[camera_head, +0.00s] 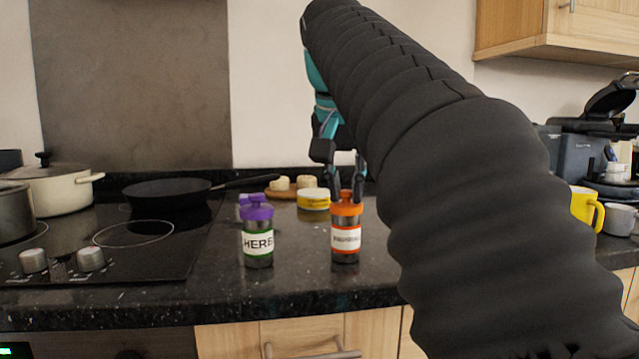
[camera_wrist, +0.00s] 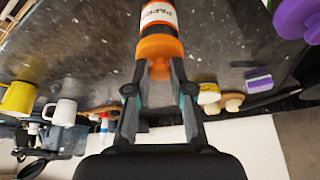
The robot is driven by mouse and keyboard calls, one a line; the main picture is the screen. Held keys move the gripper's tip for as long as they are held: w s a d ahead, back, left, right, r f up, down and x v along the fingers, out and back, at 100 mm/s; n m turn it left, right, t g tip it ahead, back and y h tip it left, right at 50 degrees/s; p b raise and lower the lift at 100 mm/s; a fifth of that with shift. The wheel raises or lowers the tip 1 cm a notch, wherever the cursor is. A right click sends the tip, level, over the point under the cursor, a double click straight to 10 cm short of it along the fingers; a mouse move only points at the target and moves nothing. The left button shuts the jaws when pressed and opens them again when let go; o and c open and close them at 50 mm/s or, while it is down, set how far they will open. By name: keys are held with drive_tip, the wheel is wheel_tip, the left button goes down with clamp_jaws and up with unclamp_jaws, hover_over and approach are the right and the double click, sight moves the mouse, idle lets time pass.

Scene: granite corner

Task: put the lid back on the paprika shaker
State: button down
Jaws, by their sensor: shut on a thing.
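The paprika shaker (camera_head: 346,241) stands upright on the dark counter, with an orange-edged white label. Its orange lid (camera_head: 346,209) is at the shaker's top and looks level. I cannot tell whether it is fully seated. My gripper (camera_head: 346,193) comes down from above and is shut on the lid's knob. In the wrist view my gripper (camera_wrist: 160,70) has a fingertip on each side of the knob of the orange lid (camera_wrist: 160,47). The shaker's label (camera_wrist: 158,14) shows beyond the lid, partly cut off by the frame.
A herb shaker with a purple lid (camera_head: 257,241) stands close on the left. A yellow and white tin (camera_head: 313,200) is behind. A frying pan (camera_head: 165,191) lies on the hob at left. A yellow mug (camera_head: 584,205) stands at right. The counter's front edge is near the shakers.

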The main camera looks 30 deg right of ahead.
idle(0.3)
drive_tip(key=shift+c, duration=2.3)
unclamp_jaws()
drive_tip(key=shift+r, duration=0.1)
drive_tip(key=shift+r+p, duration=0.9)
drive_tip(key=shift+r, duration=2.5)
clamp_jaws()
